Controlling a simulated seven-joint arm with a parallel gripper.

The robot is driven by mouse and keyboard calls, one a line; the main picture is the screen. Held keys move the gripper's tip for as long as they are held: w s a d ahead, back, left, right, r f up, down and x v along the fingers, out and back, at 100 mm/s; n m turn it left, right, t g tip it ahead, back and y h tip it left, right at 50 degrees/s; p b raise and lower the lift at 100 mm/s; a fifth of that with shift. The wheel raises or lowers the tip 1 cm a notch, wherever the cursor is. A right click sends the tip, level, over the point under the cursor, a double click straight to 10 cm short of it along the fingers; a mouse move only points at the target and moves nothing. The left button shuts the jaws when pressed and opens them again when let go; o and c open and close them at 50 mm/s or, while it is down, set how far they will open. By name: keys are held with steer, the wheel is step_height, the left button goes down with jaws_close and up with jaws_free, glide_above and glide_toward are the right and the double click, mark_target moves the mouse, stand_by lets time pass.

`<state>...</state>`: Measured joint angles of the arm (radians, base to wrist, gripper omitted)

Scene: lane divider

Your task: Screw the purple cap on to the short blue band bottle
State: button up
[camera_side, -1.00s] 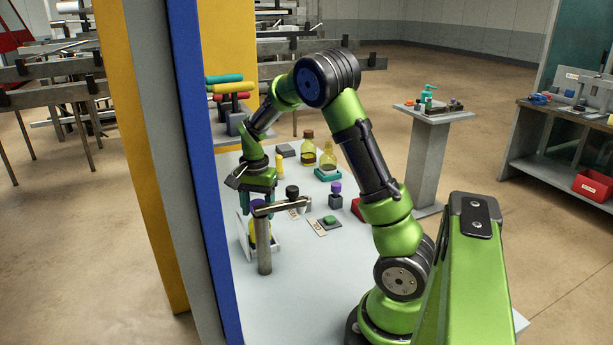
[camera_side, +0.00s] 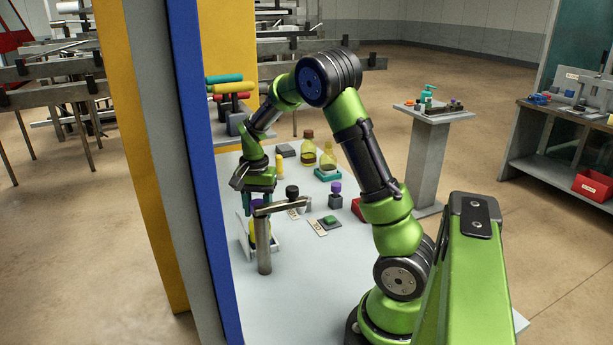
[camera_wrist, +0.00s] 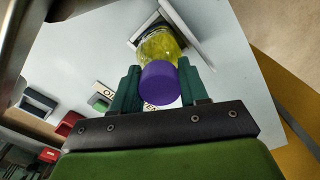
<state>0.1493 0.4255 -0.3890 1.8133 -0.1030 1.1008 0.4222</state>
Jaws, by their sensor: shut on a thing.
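The purple cap (camera_wrist: 160,83) is between the two teal fingers of my gripper (camera_side: 260,203), which is shut on it. In the wrist view it lies over the top of a clear bottle with yellow contents (camera_wrist: 162,45). I cannot tell whether cap and bottle touch or are threaded together. In the side view the bottle's yellow lower part (camera_side: 253,232) shows below my fingers, in a white holder (camera_side: 275,246).
A grey post with a bent top arm (camera_side: 264,250) stands just in front of my gripper. A purple-topped dark block (camera_side: 336,196), a green button (camera_side: 330,220) and other bottles (camera_side: 307,150) stand to the right and behind. A tall blue-edged panel (camera_side: 205,170) borders the left.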

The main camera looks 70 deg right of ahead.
steer(key=shift+m, duration=0.6)
steer(key=shift+m, duration=0.7)
steer(key=o, duration=0.9)
steer(key=shift+o, duration=0.2)
step_height(320, 180, up, 17)
